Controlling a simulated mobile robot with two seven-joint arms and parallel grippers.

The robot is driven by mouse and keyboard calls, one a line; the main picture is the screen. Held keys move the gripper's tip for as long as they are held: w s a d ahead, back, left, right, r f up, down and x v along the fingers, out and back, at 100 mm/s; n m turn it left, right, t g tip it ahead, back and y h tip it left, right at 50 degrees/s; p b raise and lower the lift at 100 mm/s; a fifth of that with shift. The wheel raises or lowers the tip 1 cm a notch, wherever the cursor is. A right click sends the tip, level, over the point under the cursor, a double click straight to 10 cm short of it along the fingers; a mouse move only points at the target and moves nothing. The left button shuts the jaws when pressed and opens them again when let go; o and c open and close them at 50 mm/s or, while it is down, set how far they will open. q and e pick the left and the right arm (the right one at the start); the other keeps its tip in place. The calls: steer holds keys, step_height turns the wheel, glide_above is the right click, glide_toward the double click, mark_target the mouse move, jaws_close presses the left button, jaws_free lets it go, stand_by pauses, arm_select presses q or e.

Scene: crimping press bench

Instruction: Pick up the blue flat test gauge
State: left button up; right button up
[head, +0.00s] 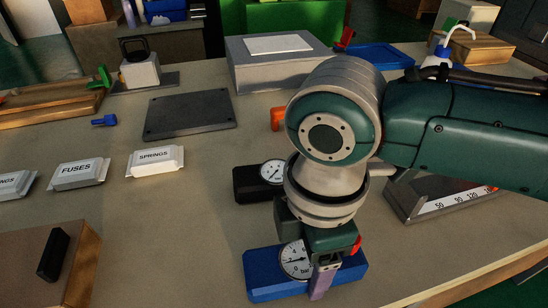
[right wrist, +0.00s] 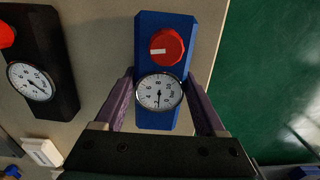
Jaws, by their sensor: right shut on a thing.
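The blue flat test gauge (head: 262,276) is near the front of the bench in the head view. It is a blue block with a white round dial and a red knob; the knob shows clearly in the right wrist view, where the gauge (right wrist: 148,28) lies between the fingers. My right gripper (head: 322,278) comes down over it from above. Its purple fingers (right wrist: 160,82) are shut on the two long sides of the block. The gauge appears at or close to bench level; any gap beneath cannot be told. My left gripper is not in view.
A black gauge (head: 246,184) lies behind and left of the blue one. A scale instrument (head: 440,200) stands to the right. White packets labelled SPRINGS (head: 155,161) and FUSES (head: 80,174) and a brown box (head: 45,260) are left. Bench between them is clear.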

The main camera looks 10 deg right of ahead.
jaws_close()
stand_by(0.3)
steer(key=shift+r, duration=0.1)
